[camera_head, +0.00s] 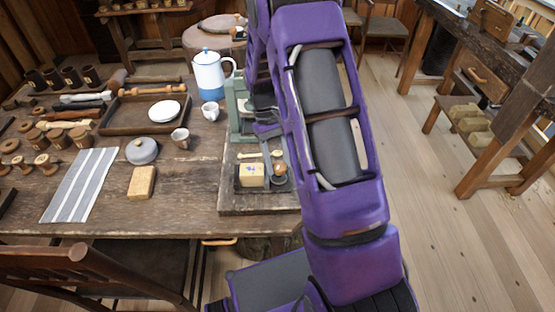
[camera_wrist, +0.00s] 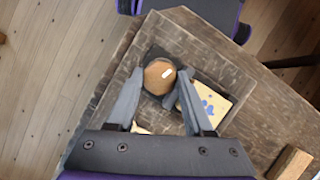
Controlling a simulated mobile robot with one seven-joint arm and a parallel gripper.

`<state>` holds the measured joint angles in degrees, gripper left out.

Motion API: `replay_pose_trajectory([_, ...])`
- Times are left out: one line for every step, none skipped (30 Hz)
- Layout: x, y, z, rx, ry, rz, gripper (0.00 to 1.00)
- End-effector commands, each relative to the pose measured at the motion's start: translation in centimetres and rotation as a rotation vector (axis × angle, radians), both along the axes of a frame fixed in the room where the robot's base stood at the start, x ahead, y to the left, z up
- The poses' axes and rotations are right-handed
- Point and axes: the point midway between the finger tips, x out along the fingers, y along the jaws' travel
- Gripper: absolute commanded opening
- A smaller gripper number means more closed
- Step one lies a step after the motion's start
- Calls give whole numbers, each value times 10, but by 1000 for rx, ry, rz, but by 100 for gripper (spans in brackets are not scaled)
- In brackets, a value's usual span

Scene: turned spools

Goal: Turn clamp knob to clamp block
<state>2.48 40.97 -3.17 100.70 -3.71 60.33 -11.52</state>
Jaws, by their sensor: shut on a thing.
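The clamp knob (camera_wrist: 159,75) is a round brown wooden knob with a pale mark on top. In the wrist view it sits between the two grey fingertips of my gripper (camera_wrist: 160,82), which is shut on it from both sides. The block (camera_wrist: 211,101) is pale yellow with blue marks and lies in a dark tray-like fixture beside the knob. In the head view the block (camera_head: 251,174) sits left of the knob, and my gripper (camera_head: 273,158) reaches down there. My fingers and arm partly hide the knob in that view. I cannot tell whether the clamp touches the block.
The fixture stands on a wooden board (camera_head: 240,207) at the table's right edge. A green machine (camera_head: 241,110) stands behind it. A blue-white pot (camera_head: 208,75), cups, a lidded grey dish (camera_head: 141,151) and a tan block (camera_head: 142,183) stand to the left.

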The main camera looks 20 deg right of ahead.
Motion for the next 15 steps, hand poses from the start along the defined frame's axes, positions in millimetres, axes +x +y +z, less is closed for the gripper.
replay_pose_trajectory([0,0,1,0,-1,-25,0])
replay_pose_trajectory([0,0,0,0,-1,-40,0])
replay_pose_trajectory([0,0,0,1,-1,-56,0])
replay_pose_trajectory([0,0,0,0,-1,-68,0])
replay_pose_trajectory([0,0,0,0,-1,-78,0])
replay_pose_trajectory([0,0,0,0,-1,-92,0])
replay_pose_trajectory([0,0,0,0,-1,-100,0])
replay_pose_trajectory([0,0,0,0,-1,-107,0])
replay_pose_trajectory([0,0,0,1,-2,-115,0])
replay_pose_trajectory([0,0,0,1,-2,-121,0])
replay_pose_trajectory([0,0,0,1,-2,-125,0])
replay_pose_trajectory([0,0,0,1,-2,-129,0])
replay_pose_trajectory([0,0,0,1,-2,-131,0])
replay_pose_trajectory([0,-1,0,1,-2,-134,0])
replay_pose_trajectory([1,-1,0,0,-2,-135,0])
